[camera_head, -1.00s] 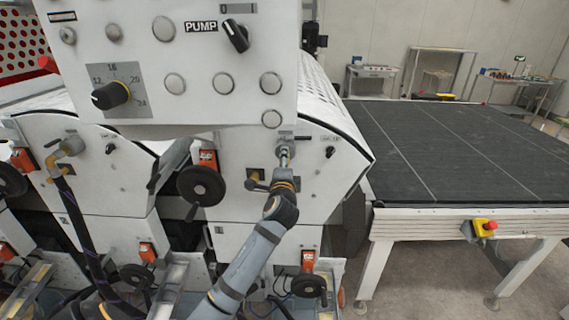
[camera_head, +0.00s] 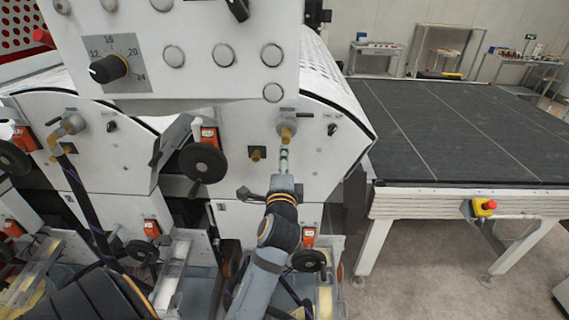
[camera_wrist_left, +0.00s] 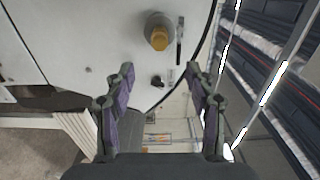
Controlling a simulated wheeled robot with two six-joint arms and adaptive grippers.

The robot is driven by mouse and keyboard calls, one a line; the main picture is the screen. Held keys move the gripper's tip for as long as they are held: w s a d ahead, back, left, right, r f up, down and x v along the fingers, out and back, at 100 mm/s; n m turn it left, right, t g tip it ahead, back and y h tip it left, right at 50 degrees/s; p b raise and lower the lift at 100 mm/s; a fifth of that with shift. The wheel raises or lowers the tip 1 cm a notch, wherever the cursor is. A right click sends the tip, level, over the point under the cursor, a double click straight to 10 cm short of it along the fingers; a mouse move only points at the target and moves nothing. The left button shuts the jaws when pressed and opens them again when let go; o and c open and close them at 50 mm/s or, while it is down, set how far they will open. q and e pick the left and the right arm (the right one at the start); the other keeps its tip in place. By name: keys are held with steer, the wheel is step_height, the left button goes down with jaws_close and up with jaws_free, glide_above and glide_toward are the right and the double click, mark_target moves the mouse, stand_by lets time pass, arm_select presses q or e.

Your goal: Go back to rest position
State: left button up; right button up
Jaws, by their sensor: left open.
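My left gripper (camera_head: 284,160) is in the middle of the head view, just below a brass fitting (camera_head: 287,132) on the white machine panel (camera_head: 310,170). Its arm comes up from the bottom. The wrist view shows the left gripper (camera_wrist_left: 160,90) with its two fingers wide apart and nothing between them. The same brass fitting (camera_wrist_left: 159,38) is ahead, beyond the fingertips and apart from them. My right gripper is not in view.
A black handwheel (camera_head: 203,162) and a second brass fitting (camera_head: 257,154) are left of the gripper. A control panel (camera_head: 200,80) hangs above. A dark conveyor table (camera_head: 450,130) with an emergency stop button (camera_head: 485,207) stands right. Open floor (camera_head: 430,285) shows at lower right.

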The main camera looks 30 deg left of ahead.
arm_select(q)
steer(key=shift+a, duration=0.1)
steer(key=shift+f, duration=0.1)
stand_by(0.6)
steer(key=w+d+f+g+h+b, duration=0.1)
steer(key=w+d+f+h+b, duration=0.1)
steer(key=f, duration=1.2)
steer(key=w+d+f+g+h+b, duration=0.1)
steer(key=w+d+f+g+h, duration=0.15)
steer(key=f, duration=1.15)
steer(key=s+d+f+n+g+h+b, duration=0.1)
steer(key=s+f, duration=0.3)
steer(key=f, duration=0.7)
steer(key=s+d+f+n+g+h+b, duration=0.15)
steer(key=s+f, duration=0.25)
steer(key=f, duration=0.6)
steer(key=s+a+f+n+g+h+b, duration=0.1)
steer(key=s+f+n+g+b, duration=0.4)
steer(key=s+f, duration=1.95)
steer(key=s+a+f+n+g, duration=0.1)
steer(key=s+f+n, duration=0.1)
steer(key=s, duration=0.4)
steer(key=s+a+f+n+g, duration=0.1)
steer(key=s+f+n+g, duration=0.1)
steer(key=s+f, duration=0.2)
steer(key=s, duration=0.3)
steer(key=shift+s, duration=0.3)
steer(key=shift+d, duration=0.1)
